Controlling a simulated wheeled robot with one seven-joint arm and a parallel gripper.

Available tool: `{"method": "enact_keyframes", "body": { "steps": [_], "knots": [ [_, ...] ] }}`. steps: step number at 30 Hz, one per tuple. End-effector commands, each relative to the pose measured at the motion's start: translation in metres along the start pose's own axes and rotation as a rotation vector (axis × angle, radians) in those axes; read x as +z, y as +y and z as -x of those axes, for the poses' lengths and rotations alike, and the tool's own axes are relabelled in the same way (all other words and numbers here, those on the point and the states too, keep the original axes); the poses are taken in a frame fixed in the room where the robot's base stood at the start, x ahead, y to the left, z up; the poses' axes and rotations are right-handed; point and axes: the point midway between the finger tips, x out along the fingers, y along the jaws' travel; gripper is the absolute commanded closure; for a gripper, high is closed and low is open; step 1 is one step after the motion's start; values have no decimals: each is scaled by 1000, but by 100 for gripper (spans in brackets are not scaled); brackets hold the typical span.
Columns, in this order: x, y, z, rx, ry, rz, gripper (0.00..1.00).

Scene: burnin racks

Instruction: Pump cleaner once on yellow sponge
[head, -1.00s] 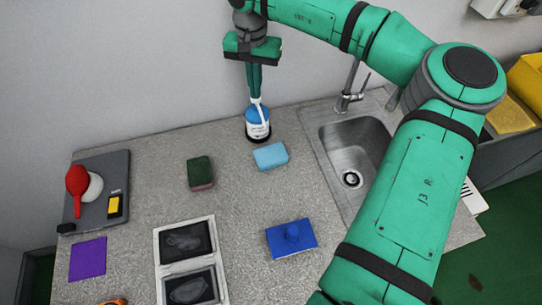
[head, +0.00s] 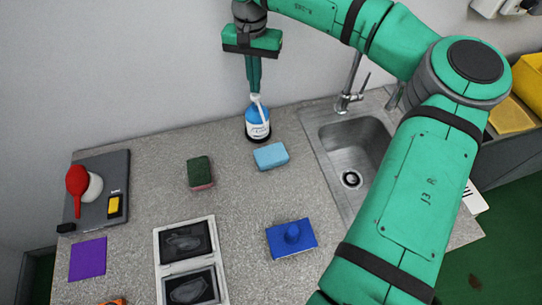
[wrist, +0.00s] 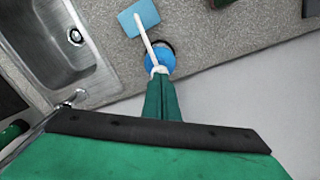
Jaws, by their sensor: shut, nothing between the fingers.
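The cleaner bottle (head: 257,125), blue and white with a white pump head and long spout, stands upright at the back of the counter. My gripper (head: 254,92) points down with its green fingers shut, directly above the pump head; whether they touch it is unclear. In the wrist view the shut fingertips (wrist: 158,76) are at the pump head, and the white spout (wrist: 146,36) reaches over the light blue sponge (wrist: 138,17). That sponge (head: 270,156) lies in front of the bottle. No yellow sponge is clearly visible by the bottle.
A green and red sponge (head: 200,172) lies left of the bottle. A sink (head: 340,145) is at right. A dark board (head: 118,172) holds a red bulb and yellow item. Yellow objects (head: 512,116) sit far right.

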Motion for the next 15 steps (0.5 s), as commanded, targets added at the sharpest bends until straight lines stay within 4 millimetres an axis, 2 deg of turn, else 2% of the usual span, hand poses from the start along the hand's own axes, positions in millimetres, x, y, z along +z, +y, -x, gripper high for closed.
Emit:
{"method": "enact_keyframes", "body": {
  "steps": [5, 15],
  "knots": [
    [0, 0, 7, 0, 2, 0, 100],
    [0, 0, 35, 0, 1, -1, 100]
  ]
}}
